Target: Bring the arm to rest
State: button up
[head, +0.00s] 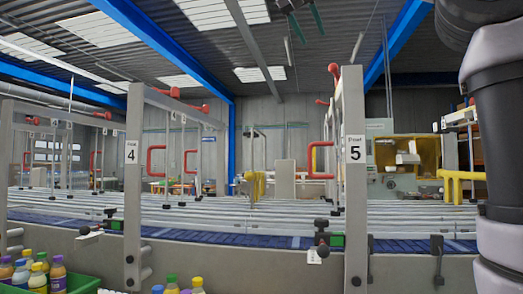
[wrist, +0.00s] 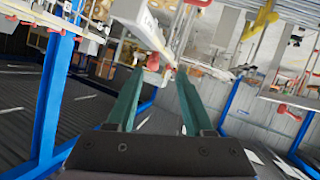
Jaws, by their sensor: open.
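My gripper (wrist: 157,95) shows in the wrist view with its two green fingers apart and nothing between them. In the head view my gripper (head: 303,20) shows at the top edge, raised high near the ceiling and partly cut off. Part of my own arm fills the right edge of the head view. The wrist view looks tilted, with the hall upside down.
A conveyor with a blue belt (head: 190,229) and metal rails crosses ahead. Grey posts marked 4 (head: 132,190) and 5 (head: 354,190) stand before it. A green crate of bottles (head: 80,284) is at the lower left; more bottles (head: 172,286) stand right of it.

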jog(key=s+d+f+n+g+y, duration=0.15)
jog(key=d+f, duration=0.25)
jog(key=f, duration=0.8)
jog(key=s+d+f+n+g+y, duration=0.15)
jog(key=d+f, duration=0.35)
jog(key=f, duration=0.7)
jog(key=s+d+f+m+y, duration=0.1)
jog(key=s+f+m+y, duration=0.1)
jog(key=f, duration=0.8)
jog(key=s+d+f+m+g+y, duration=0.1)
jog(key=s+f+y, duration=0.3)
jog(key=f, duration=0.7)
jog(key=shift+s+d+m, duration=0.4)
jog(key=shift+s+d, duration=0.05)
jog(key=shift+s, duration=0.2)
